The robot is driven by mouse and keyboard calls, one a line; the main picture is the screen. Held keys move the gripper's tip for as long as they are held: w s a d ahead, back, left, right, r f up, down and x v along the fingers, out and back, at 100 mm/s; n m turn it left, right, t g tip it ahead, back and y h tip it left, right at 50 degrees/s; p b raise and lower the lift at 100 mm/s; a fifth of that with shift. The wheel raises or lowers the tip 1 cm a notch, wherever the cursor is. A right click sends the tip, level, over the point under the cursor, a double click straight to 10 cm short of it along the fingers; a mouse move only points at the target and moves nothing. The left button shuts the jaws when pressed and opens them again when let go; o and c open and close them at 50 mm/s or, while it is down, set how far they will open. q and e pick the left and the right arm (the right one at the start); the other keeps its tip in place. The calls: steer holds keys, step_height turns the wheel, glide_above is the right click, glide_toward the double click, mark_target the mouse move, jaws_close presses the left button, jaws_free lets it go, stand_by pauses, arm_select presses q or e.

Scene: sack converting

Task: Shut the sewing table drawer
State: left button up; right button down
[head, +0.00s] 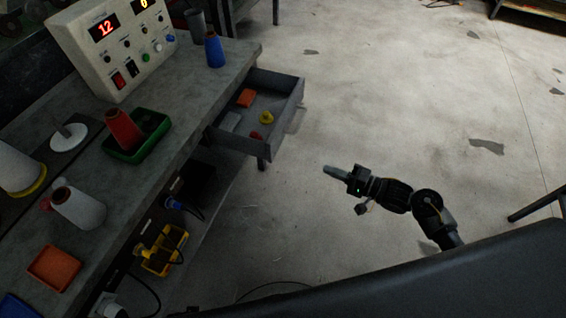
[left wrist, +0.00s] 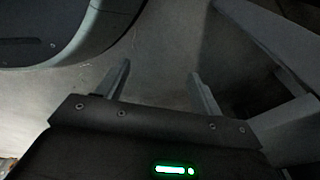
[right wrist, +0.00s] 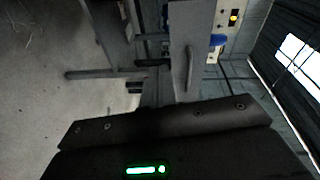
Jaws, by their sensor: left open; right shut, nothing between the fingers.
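The sewing table drawer (head: 283,128) stands pulled out from the right side of the grey sewing table (head: 190,98) in the head view. Small orange and yellow items lie inside it. Its front panel with a bar handle (right wrist: 190,66) faces me in the right wrist view. My right gripper (head: 326,169) is shut and empty. It is apart from the drawer, to the right of and below its front in the head view, pointing left. My left gripper (left wrist: 160,84) is open and empty in the left wrist view and is not seen in the head view.
A yellow part (head: 163,255) and cables sit below. The floor (head: 400,90) right of the drawer is mostly clear.

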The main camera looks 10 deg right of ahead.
mark_target(273, 150)
step_height(273, 150, up, 6)
steer(key=s+a+f+g+y, duration=0.1)
steer(key=s+a+g+y, duration=0.1)
steer(key=y, duration=0.1)
steer(key=x, duration=0.6)
steer(key=b+x, duration=0.1)
steer(key=x, duration=0.6)
steer(key=shift+w+r+b, duration=0.1)
steer(key=shift+w+b, duration=0.2)
steer(key=shift+w, duration=0.1)
steer(key=shift+w+a, duration=0.15)
steer(key=shift+a, duration=0.1)
arm_select(q)
steer(key=w+r, duration=0.2)
steer(key=w, duration=0.1)
steer(key=shift+w+d+r, duration=0.1)
steer(key=shift+d+r, duration=0.2)
steer(key=shift+d, duration=0.1)
steer(key=shift+s, duration=0.25)
arm_select(e)
steer(key=shift+w+a, duration=0.1)
